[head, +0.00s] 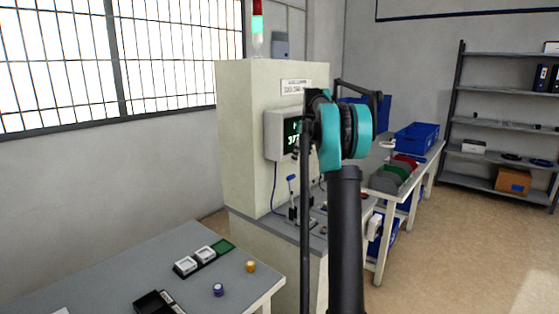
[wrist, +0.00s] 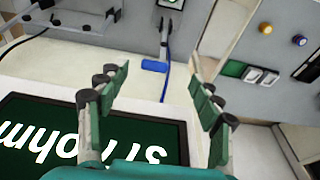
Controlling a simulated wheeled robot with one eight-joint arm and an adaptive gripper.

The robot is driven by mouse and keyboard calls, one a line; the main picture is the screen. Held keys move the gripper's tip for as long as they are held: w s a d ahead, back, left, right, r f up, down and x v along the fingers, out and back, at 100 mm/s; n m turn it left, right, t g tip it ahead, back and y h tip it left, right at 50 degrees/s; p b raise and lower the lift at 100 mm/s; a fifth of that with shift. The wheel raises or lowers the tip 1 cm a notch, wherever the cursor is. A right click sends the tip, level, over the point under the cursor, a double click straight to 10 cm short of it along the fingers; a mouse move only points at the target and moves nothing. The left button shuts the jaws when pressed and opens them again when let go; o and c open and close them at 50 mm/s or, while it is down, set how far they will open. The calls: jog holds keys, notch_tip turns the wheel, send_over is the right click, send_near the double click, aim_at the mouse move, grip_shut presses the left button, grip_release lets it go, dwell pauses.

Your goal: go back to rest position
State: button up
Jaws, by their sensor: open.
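My gripper (wrist: 160,82) shows in the wrist view with its two green-padded fingers spread apart. It is open, and nothing lies between the fingers. Behind and below it is a dark green display (wrist: 150,135) with white text, partly covered by the left finger and my gripper's body. In the head view my dark arm with a teal joint rises in front of the cream machine cabinet (head: 245,140). My gripper cannot be made out there. The cabinet's display box (head: 279,135) is partly hidden by my arm.
A grey table (head: 150,255) at the lower left holds a purple piece (head: 218,289), an orange piece (head: 250,266) and small trays. A side bench with a blue bin (head: 416,137) and a shelf rack stand at the right. Floor is clear at the lower right.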

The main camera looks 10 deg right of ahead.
jog(key=s+a+f+m, duration=0.2)
jog(key=s+a+f, duration=0.2)
jog(key=s+f, duration=0.5)
jog(key=s+a+f+m+t+h, duration=0.1)
jog(key=s+a+f+m, duration=0.2)
jog(key=s+f, duration=0.6)
jog(key=s+a+f+m+t, duration=0.1)
jog(key=s+a+f, duration=0.5)
jog(key=s, duration=2.2)
notch_tip(320, 180, down, 3)
jog(key=shift+s+f+m, duration=0.1)
jog(key=shift+s+m, duration=0.1)
jog(key=shift+m, duration=0.5)
